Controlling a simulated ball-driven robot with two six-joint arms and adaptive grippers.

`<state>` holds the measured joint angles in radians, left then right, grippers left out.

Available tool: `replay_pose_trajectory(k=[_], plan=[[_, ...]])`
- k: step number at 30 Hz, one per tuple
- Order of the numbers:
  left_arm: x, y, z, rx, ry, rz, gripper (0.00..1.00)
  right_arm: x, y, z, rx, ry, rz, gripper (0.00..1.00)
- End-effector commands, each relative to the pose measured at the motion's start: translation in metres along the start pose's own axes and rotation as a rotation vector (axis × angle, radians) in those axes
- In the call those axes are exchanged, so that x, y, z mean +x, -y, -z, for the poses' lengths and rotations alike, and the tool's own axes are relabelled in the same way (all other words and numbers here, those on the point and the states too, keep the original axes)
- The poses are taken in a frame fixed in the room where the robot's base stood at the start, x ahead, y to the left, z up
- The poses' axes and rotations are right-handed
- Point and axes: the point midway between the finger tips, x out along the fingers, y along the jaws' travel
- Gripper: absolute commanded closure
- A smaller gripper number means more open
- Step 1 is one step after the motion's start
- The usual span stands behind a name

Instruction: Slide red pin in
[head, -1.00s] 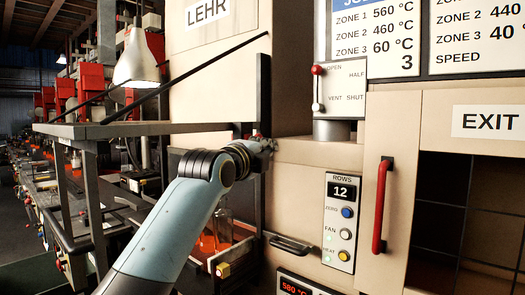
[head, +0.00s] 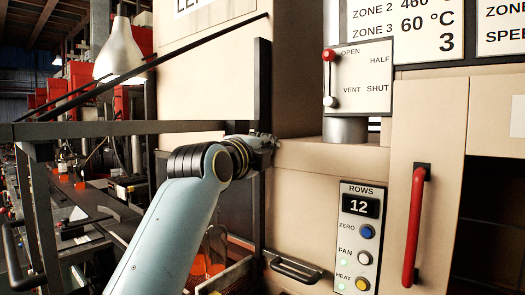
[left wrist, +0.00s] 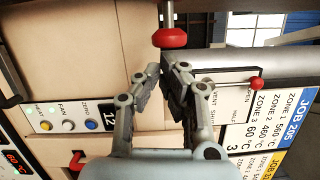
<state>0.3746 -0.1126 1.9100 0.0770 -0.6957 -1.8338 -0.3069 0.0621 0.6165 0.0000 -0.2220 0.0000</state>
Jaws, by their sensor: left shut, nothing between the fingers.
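A red knob (left wrist: 173,38) on a thin metal rod shows at the top middle of the left wrist view; I take it for the red pin. It is just beyond the fingertips of my left gripper (left wrist: 164,76), with no hold on it. The left gripper is shut and empty. In the head view the left gripper (head: 264,146) is in front of the dark upright post by the beige lehr wall, and I cannot make out the pin there. My right gripper is not in view.
A lever plate (head: 358,78) marked OPEN, HALF, VENT, SHUT is right of the gripper. Below are a ROWS button panel (head: 359,235), a black handle (head: 295,270) and a red door handle (head: 414,225). A dark frame (head: 120,129) with a glass bottle inside stands at left.

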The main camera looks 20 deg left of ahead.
Motion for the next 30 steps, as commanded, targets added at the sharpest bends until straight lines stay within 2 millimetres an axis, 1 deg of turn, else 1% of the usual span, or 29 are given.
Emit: replay_pose_trajectory(k=[8, 11, 15, 18, 30], plan=[[0.0, 0.0, -0.001, 0.001, 0.0, 0.0, 1.0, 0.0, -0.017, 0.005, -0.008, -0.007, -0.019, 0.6], [0.004, -0.002, -0.013, 0.007, 0.001, 0.0, 1.0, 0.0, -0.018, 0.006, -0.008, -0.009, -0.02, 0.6], [0.009, -0.004, -0.033, 0.006, 0.001, 0.0, 1.0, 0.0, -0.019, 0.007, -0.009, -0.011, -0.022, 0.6], [0.011, -0.004, -0.039, 0.003, 0.001, 0.0, 1.0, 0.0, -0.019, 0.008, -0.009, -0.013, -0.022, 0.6], [0.011, -0.004, -0.04, 0.002, 0.002, 0.0, 1.0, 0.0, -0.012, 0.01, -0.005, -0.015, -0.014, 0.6]])
